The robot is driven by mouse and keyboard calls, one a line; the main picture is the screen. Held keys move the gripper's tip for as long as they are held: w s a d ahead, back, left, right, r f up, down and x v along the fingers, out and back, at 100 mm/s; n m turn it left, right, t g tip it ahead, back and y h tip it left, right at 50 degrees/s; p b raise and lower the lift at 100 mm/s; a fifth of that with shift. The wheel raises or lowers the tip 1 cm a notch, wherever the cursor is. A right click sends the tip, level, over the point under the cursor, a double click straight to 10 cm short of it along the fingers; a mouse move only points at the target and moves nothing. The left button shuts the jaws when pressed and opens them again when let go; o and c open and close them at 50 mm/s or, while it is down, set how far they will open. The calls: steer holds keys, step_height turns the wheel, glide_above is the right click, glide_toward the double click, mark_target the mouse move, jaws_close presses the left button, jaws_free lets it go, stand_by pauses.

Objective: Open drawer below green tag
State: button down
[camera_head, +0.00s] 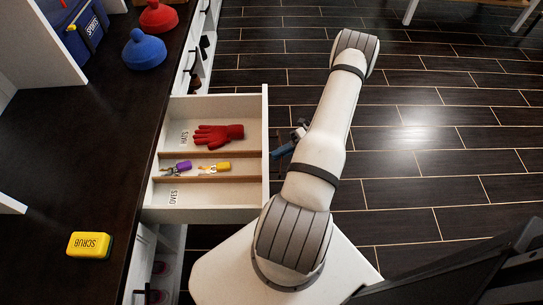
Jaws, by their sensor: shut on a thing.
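A white drawer (264,190) stands pulled out from the cabinet under the dark counter. Wooden dividers split it into compartments. The near compartment looks empty. My gripper (277,153) is at the outer side of the drawer front, partly hidden by my arm. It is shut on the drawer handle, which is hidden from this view. No green tag is visible.
Shoes sit on shelves below. The dark tiled floor (440,130) to the right is clear.

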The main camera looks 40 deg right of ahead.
steer(key=shift+w, duration=0.1)
steer(key=c, duration=1.5)
jaws_free()
steer(key=p+v, duration=0.1)
steer(key=v, duration=0.6)
steer(key=shift+d+r, duration=0.1)
steer(key=shift+d, duration=0.25)
